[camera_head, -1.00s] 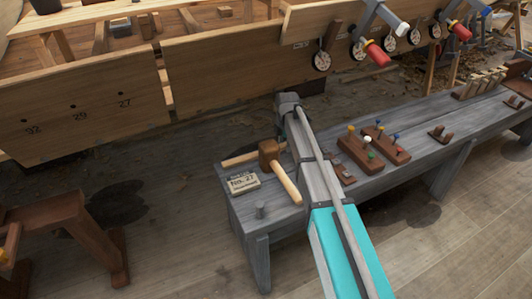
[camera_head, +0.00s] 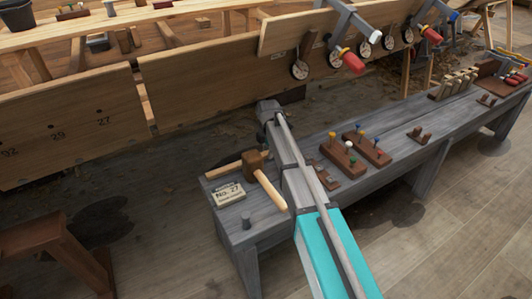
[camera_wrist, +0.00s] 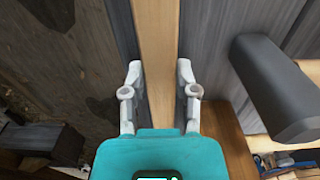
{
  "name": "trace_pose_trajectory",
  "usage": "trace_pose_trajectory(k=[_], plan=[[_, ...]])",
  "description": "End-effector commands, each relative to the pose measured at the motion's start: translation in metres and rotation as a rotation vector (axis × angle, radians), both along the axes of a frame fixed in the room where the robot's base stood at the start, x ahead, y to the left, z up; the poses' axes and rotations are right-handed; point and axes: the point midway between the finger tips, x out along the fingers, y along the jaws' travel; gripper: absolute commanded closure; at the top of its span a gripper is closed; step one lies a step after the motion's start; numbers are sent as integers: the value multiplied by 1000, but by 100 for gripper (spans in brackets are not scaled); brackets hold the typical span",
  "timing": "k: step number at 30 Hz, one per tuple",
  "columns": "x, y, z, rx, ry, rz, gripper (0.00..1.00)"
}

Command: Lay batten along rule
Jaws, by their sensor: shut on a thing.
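A pale wooden batten (camera_wrist: 156,50) runs straight up the wrist view, between the two pale grey fingers of my gripper (camera_wrist: 158,95). The gripper is shut on it, one finger on each side. In the head view a short length of pale strip (camera_head: 222,170), apparently the batten, shows along the bench's far edge, left of the mallet. My arm hides the gripper and the rest of that strip there. I cannot pick out the rule in either view.
The grey bench (camera_head: 262,222) carries a wooden mallet (camera_head: 256,163), a card marked No. 27 (camera_head: 228,194), a short grey peg (camera_head: 246,221) and brown blocks with coloured pins (camera_head: 366,148). The plank hull (camera_head: 205,92) stands behind it, with clamps (camera_head: 345,50) on its upper plank.

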Motion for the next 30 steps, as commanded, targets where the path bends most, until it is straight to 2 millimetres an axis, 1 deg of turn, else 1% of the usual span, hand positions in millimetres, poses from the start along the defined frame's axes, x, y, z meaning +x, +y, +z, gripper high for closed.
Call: trace_pose_trajectory(k=[1, 12, 14, 20, 24, 30], plan=[[0, 0, 6, 0, 0, 0, 100], [1, -2, 33, 0, 0, -1, 100], [9, -16, 28, 0, 0, -5, 100], [29, -56, 28, 0, 0, -5, 100], [45, -86, 28, 0, 0, -5, 100], [63, -123, 28, 0, 0, -3, 100]])
